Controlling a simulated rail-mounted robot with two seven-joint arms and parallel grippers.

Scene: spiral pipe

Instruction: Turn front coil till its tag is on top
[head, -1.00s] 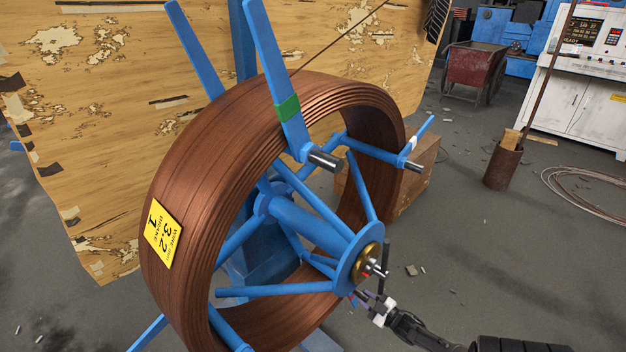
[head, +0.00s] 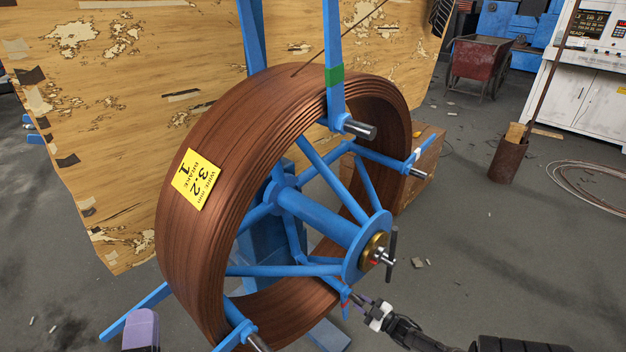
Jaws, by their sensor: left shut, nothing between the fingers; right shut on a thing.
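The front coil (head: 190,245) is a big ring of copper-brown wire on a blue spoked reel (head: 320,222). Its yellow tag (head: 194,180) is on the outer face at the upper left, below the top, with its print tilted. My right gripper (head: 352,299) is low in front of the reel, just below the hub disc, shut on what looks like a blue reel bar; the contact is small and partly hidden. My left gripper (head: 141,328) shows as a purple-grey piece at the bottom left edge, shut and empty, apart from the coil; most of it is cut off.
A T-shaped handle (head: 390,248) with a brass collar sticks out of the hub. A blue arm with a green band (head: 335,75) stands over the coil top. A worn wooden board (head: 110,130) is behind.

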